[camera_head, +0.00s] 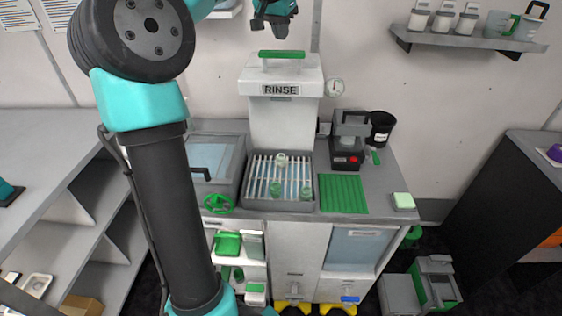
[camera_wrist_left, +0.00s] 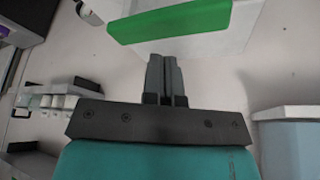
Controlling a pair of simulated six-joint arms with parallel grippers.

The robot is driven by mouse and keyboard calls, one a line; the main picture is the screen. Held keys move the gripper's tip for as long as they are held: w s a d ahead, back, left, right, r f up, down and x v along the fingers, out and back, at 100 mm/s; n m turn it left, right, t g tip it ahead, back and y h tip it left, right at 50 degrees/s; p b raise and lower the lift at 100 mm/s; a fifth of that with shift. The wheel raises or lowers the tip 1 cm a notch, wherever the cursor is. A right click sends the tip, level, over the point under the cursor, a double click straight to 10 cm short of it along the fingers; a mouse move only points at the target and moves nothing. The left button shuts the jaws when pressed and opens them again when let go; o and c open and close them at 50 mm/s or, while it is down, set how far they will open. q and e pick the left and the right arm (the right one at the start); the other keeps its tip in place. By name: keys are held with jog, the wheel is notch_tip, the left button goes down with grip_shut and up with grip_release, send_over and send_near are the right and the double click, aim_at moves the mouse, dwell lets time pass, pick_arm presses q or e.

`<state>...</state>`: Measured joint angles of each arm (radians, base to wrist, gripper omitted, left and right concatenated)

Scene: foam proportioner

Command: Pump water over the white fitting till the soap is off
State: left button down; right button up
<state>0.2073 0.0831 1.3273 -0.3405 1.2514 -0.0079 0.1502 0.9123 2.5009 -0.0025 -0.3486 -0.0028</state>
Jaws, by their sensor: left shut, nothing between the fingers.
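The white fitting (camera_head: 281,159) stands on the slatted grate of the rinse basin (camera_head: 250,195); soap on it is too small to make out. Two green-tinted pieces (camera_head: 276,188) stand nearer on the same grate. The white RINSE dispenser (camera_head: 284,115) rises behind the basin, with a green pump handle (camera_head: 282,54) on top. My left gripper (camera_head: 282,32) is just above and behind that handle in the picture, shut and empty. In the left wrist view the shut fingers (camera_wrist_left: 164,72) point at the green handle (camera_wrist_left: 170,24), apart from it as far as I can tell. My right gripper is not in view.
A lidded sink (camera_head: 215,160) is left of the basin, a green ribbed mat (camera_head: 343,194) right of it. A dark machine with a red button (camera_head: 349,140) and a black cup (camera_head: 381,128) stand behind the mat. A sponge (camera_head: 403,201) lies at the right edge. A wall shelf (camera_head: 470,38) holds containers.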

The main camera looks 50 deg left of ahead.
pick_arm(q)
jog(key=shift+r, duration=2.4)
